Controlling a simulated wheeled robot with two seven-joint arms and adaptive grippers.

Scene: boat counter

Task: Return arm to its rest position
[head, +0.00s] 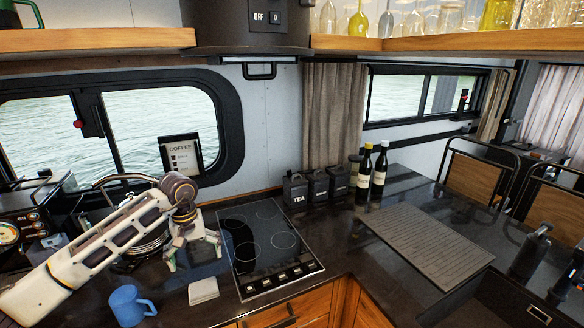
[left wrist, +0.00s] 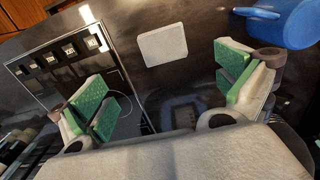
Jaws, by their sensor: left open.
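My left arm comes in from the left in the head view. My left gripper (head: 194,262) hangs above the dark counter, between the kettle and the hob (head: 268,243). It is open, and nothing is between its fingers. In the left wrist view its two green-padded fingers (left wrist: 160,90) are wide apart, with the counter and a small white square coaster (left wrist: 163,45) visible beyond them. The coaster (head: 203,291) lies on the counter just in front of the gripper, apart from it. My right gripper is in neither view.
A blue mug (head: 128,304) stands at the counter's front left. A metal kettle (head: 140,240) is behind my arm. Black canisters (head: 318,187) and bottles (head: 380,168) stand at the back. A grey ribbed mat (head: 425,243) lies on the right. A wooden shelf (head: 470,43) with glasses hangs overhead.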

